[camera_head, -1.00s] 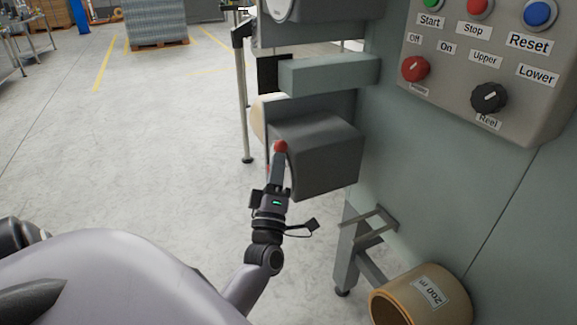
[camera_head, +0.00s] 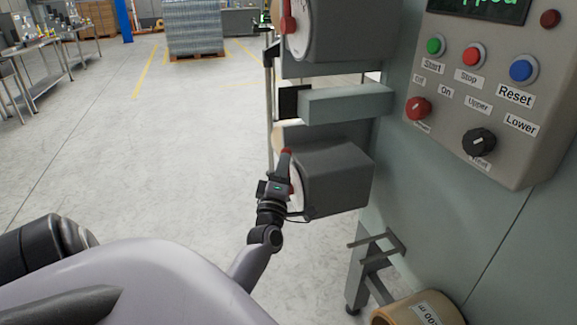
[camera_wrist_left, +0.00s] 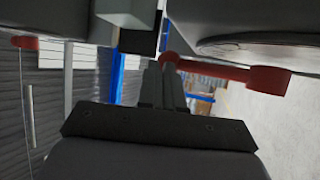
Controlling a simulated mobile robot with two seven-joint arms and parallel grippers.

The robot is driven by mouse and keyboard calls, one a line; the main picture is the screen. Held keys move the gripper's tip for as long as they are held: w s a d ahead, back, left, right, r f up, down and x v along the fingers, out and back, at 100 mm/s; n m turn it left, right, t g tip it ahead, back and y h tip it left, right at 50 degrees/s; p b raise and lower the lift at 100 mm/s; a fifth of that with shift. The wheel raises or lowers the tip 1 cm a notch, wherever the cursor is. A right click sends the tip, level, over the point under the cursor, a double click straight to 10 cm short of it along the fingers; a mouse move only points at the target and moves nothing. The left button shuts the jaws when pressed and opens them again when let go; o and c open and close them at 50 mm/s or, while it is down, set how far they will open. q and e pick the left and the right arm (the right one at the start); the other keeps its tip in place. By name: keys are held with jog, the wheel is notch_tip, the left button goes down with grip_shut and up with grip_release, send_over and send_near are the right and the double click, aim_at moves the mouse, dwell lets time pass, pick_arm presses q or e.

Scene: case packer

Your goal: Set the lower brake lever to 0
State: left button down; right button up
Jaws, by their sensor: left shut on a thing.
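The lower brake lever (camera_head: 286,156) is red and stands at the left side of the lower grey brake housing (camera_head: 335,178), pointing up. Part of a pale dial face shows beside it. My left gripper (camera_head: 284,165) is shut on the lever just below its red top. In the left wrist view the red lever (camera_wrist_left: 235,73) runs right from my fingertips (camera_wrist_left: 168,62) to a round hub under the dark housing. The fingers hide part of the lever. The scale mark it points to cannot be read. My right gripper is not in view.
The upper brake lever (camera_head: 288,18) and its dial (camera_head: 303,35) are above, past a grey-green bracket (camera_head: 345,103). A control panel (camera_head: 485,90) is at right. A cardboard-coloured roll (camera_head: 420,310) lies below.

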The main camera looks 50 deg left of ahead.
pick_arm(q)
jog(key=w+a+n+g, duration=0.1)
jog(key=w+a, duration=0.1)
jog(key=a, duration=0.4)
jog(key=shift+w+f+p, duration=0.2)
jog(key=shift+w+p, duration=0.1)
jog(key=shift+f+h, duration=0.1)
jog(key=shift+h, duration=0.2)
dwell(0.3)
